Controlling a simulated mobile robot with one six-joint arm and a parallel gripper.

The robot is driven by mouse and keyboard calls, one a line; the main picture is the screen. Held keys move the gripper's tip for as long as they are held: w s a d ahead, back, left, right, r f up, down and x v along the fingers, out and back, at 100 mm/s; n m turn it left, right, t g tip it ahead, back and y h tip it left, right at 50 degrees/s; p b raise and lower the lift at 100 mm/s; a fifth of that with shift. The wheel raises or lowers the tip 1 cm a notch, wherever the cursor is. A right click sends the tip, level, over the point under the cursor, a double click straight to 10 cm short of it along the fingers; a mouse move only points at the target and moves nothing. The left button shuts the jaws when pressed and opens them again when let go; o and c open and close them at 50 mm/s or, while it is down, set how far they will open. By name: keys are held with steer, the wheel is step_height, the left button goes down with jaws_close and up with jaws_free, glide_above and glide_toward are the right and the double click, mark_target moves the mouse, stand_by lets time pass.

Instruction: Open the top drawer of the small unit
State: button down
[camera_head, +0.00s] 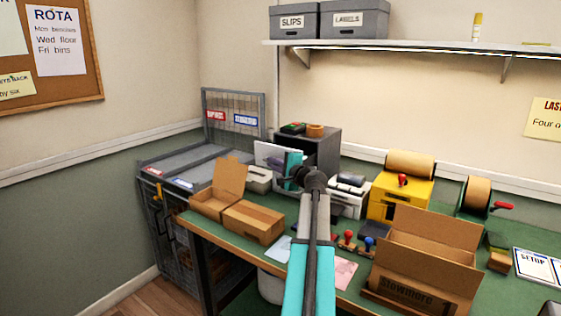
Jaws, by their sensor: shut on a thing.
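The small unit (325,148) is a dark grey cabinet at the back of the green bench, in the middle of the head view. A pale flat panel (268,154), which looks like its top drawer front, stands out to the left of the cabinet body. My gripper (289,162) is at this panel's right side, shut on the drawer's handle as far as I can tell. The handle and fingertips are hidden behind my teal and grey wrist. How far the drawer stands out is hard to judge.
A green and red item (292,128) and an orange roll (316,130) sit on the unit. An open cardboard box (218,192) and a small grey box (258,180) stand left. A white printer (349,195) and yellow dispenser (400,196) stand right. Stamps (348,241) lie nearer.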

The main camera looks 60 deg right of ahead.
steer(key=shift+a, duration=2.45)
steer(key=c, duration=1.9)
jaws_free()
steer(key=b+v, duration=0.1)
steer(key=v, duration=1.2)
steer(key=shift+s+a, duration=0.15)
steer(key=shift+s, duration=0.2)
